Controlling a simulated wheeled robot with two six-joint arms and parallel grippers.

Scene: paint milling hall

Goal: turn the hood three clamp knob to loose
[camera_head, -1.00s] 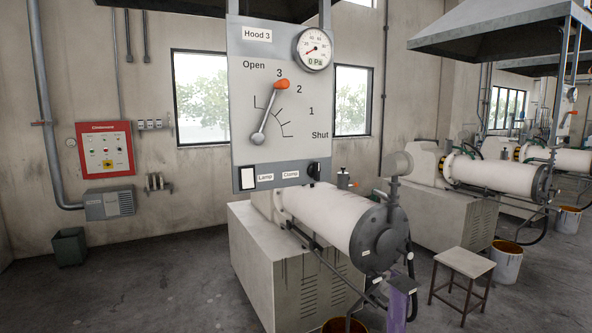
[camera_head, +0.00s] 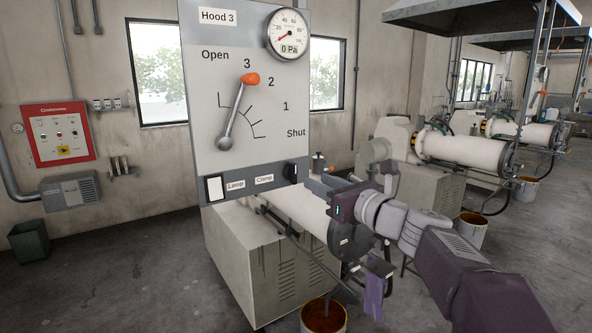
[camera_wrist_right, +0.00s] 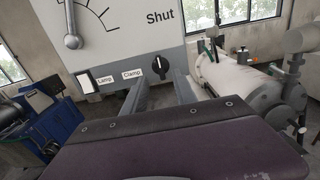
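The Hood 3 panel (camera_head: 215,115) is a grey board with a dial and a lever. Its black clamp knob (camera_head: 290,172) sits at the lower right, beside the "Clamp" label (camera_head: 264,180). In the right wrist view the knob (camera_wrist_right: 160,66) shows a white pointer mark near upright. My right gripper (camera_head: 312,184) is just right of the knob in the head view. In the right wrist view its two fingers (camera_wrist_right: 162,88) are spread, with the knob beyond and between their tips, apparently untouched. No "loose" marking is readable. My left gripper is not in view.
The orange-tipped lever (camera_head: 237,110) points near 3. A white lamp switch (camera_head: 215,188) is left of the knob. The gauge (camera_head: 288,34) reads 0 Pa. A mill (camera_head: 300,212) stands below the panel, with a bucket (camera_head: 323,316) in front.

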